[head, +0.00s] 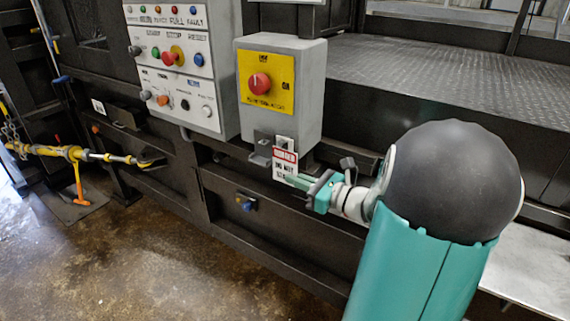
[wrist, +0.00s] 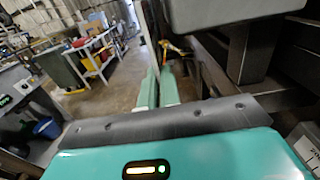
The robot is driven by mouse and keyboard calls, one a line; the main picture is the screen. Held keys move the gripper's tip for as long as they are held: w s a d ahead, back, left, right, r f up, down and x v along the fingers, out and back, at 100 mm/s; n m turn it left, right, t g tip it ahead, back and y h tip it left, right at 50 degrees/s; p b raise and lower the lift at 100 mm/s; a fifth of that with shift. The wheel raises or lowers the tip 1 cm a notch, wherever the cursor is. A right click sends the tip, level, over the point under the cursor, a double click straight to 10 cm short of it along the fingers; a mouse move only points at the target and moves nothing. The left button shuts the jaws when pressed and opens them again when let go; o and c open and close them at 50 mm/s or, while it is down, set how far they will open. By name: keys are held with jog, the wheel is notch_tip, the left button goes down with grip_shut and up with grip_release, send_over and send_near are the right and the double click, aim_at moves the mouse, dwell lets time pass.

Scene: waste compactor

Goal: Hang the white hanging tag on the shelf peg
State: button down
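The white tag (head: 285,165) with a red header hangs upright in front of the grey switch box, at its lower right. My gripper (head: 297,181) reaches in from the right, and its teal fingers are closed on the tag's lower right part. In the wrist view the two fingers (wrist: 158,88) are almost together, with a thin edge-on strip rising from their tips. A small grey bracket with a shelf and peg (head: 262,154) sits below the switch box, just left of the tag. I cannot tell whether the tag touches the peg.
The grey switch box (head: 308,90) carries a red knob on a yellow plate, directly above the tag. A button panel (head: 180,65) is left of it. A dark metal rail (head: 350,160) runs behind my gripper. The floor (head: 150,260) in front is clear.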

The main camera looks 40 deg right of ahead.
jog(key=shift+r, duration=0.55)
dwell(0.4)
jog(key=s+a, duration=0.2)
jog(key=a, duration=0.4)
jog(key=shift+s+a, duration=0.2)
jog(key=shift+a, duration=0.1)
dwell(1.3)
dwell(0.5)
